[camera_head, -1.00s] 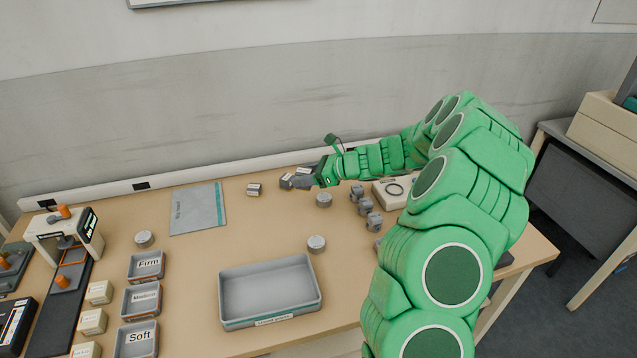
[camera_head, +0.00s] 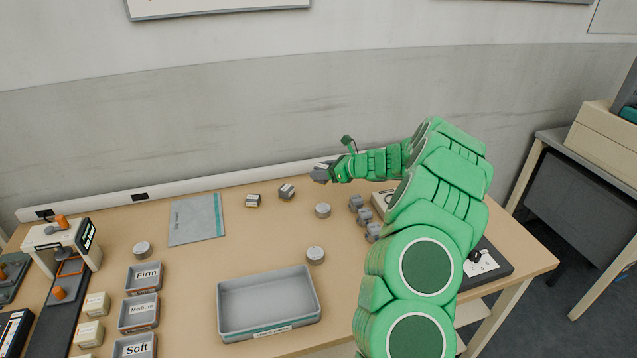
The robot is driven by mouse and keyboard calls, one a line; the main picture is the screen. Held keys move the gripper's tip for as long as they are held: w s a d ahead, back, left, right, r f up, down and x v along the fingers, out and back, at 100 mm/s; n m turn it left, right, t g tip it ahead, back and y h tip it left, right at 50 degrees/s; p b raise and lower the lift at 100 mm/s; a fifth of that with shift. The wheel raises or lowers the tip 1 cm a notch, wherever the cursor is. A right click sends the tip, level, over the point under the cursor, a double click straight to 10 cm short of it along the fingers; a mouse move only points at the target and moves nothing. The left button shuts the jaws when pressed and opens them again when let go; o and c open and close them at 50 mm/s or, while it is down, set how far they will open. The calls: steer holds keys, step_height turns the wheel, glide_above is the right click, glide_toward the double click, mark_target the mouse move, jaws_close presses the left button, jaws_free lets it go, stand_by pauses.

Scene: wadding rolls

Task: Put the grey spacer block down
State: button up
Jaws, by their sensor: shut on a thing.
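My gripper (camera_head: 322,174) is near the back edge of the table, in front of the wall. It is shut on a small grey block with a pale top, which I take to be the grey spacer block (camera_head: 320,172); it is small and partly hidden by the fingers. The block appears to be above the tabletop, though the exact gap is hard to tell. Two other grey blocks with pale labels stand on the table to the left of my gripper, one nearer (camera_head: 286,192) and one farther left (camera_head: 253,201).
Grey round rolls stand at the middle back (camera_head: 323,210), centre (camera_head: 315,255) and left (camera_head: 142,250). Small grey pieces (camera_head: 365,217) stand near my arm. An empty grey tray (camera_head: 225,319) is in front. A grey folder (camera_head: 196,218) lies at back left. Bare wood surrounds the centre roll.

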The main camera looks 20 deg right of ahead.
steer(key=w+f, duration=0.4)
steer(key=w+d+f, duration=0.1)
steer(key=w+f, duration=0.1)
steer(key=shift+w, duration=0.4)
steer(key=shift+w+f, duration=0.45)
steer(key=shift+f, duration=0.25)
steer(key=shift+w+d+f, duration=0.1)
steer(key=shift+f, duration=1.35)
steer(key=shift+f, duration=0.1)
steer(key=o, duration=1.1)
steer(key=shift+f, duration=0.1)
